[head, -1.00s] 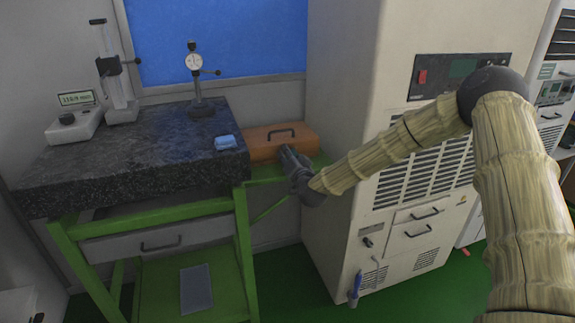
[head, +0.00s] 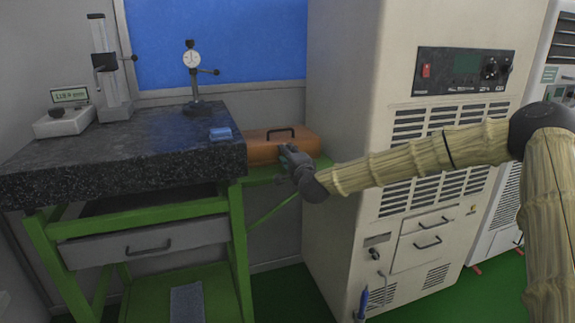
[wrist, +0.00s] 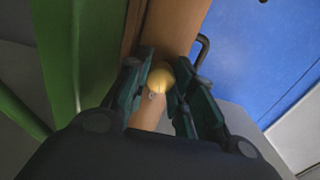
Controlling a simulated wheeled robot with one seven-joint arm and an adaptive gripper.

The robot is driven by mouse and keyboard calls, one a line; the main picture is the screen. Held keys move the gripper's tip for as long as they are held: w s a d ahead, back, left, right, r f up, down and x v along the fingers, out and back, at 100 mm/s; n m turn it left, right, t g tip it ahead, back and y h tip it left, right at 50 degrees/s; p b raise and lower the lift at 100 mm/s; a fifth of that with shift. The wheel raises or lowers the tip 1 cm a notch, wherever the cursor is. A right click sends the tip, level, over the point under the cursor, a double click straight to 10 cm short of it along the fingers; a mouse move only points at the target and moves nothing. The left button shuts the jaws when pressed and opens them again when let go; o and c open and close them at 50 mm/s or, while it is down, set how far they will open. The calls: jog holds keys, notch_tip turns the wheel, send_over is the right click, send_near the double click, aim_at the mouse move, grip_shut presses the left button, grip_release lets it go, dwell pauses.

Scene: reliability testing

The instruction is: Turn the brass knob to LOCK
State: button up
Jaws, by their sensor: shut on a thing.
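The brass knob (wrist: 160,77) shows in the wrist view, on the front of an orange-brown case (head: 262,152). My gripper (head: 286,151) reaches in from the right in the head view. In the wrist view its two dark fingers (wrist: 160,82) stand on either side of the knob, shut on it. A small light mark shows on the case beside the knob, too small to read. In the head view my gripper hides the knob. I cannot read a LOCK mark or tell which way the knob points.
The case has a dark handle (head: 280,133) on top and sits on a green stand beside a dark granite slab (head: 110,160). The slab bears a dial gauge stand (head: 197,85) and a blue block (head: 220,134). A tall beige cabinet (head: 345,100) stands close on the right.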

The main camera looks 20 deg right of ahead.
jog(key=shift+f+m+b, duration=0.15)
jog(key=shift+m+b, duration=0.9)
jog(key=shift+m, duration=0.15)
jog(key=o, duration=1.1)
jog(key=shift+c, duration=0.2)
jog(key=s, duration=1.2)
jog(key=shift+d, duration=0.2)
